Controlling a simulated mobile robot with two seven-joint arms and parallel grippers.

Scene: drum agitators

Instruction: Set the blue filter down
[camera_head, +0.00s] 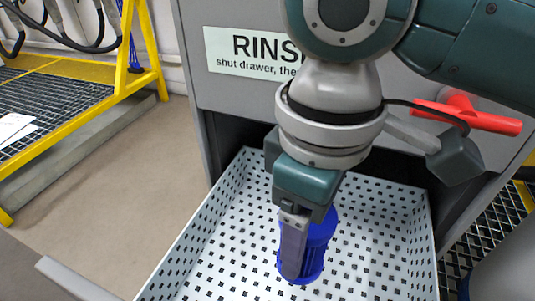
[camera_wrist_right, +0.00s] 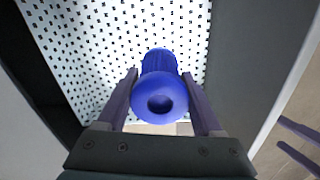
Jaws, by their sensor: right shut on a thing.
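The blue filter (camera_head: 318,247) is a ribbed cylinder in my right gripper (camera_head: 297,262), over the perforated white drawer tray (camera_head: 375,265). In the right wrist view the filter (camera_wrist_right: 160,92) sits between the two fingers of the right gripper (camera_wrist_right: 163,98), with its round end and central hole facing the camera. The right gripper is shut on it. The filter looks about upright in the head view. I cannot tell whether its lower end touches the tray floor.
The drawer is pulled out of a grey cabinet (camera_head: 235,100) with a rinse sign (camera_head: 255,52). A red handle (camera_head: 468,116) is on the cabinet's right. The tray looks empty around the filter. A yellow-framed grating (camera_head: 60,100) stands at the left.

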